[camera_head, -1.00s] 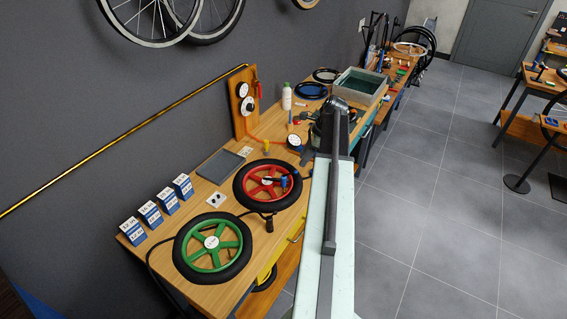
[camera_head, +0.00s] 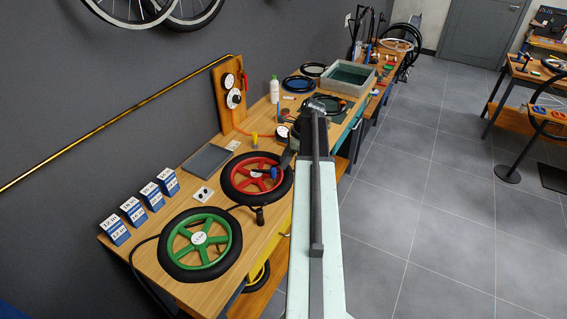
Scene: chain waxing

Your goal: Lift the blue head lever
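A small blue lever (camera_head: 270,172) on a dark head sits over the red-spoked wheel (camera_head: 240,180), which lies flat on the workbench. The lever is small, so I cannot tell its exact tilt. A dark part of my arm's end (camera_head: 287,158) shows just right of the wheel's upper right rim, close to the lever. My own pale arm link hides much of that end. The fingertips are not clear, so I cannot tell whether my gripper is open or shut, or whether it touches the lever.
A green-spoked wheel (camera_head: 201,240) lies nearer on the workbench (camera_head: 180,283), with a black hose and handle (camera_head: 260,215) between the wheels. Blue-and-white boxes (camera_head: 133,211) line the wall side. A grey tray (camera_head: 207,159) lies behind. Open floor is to the right.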

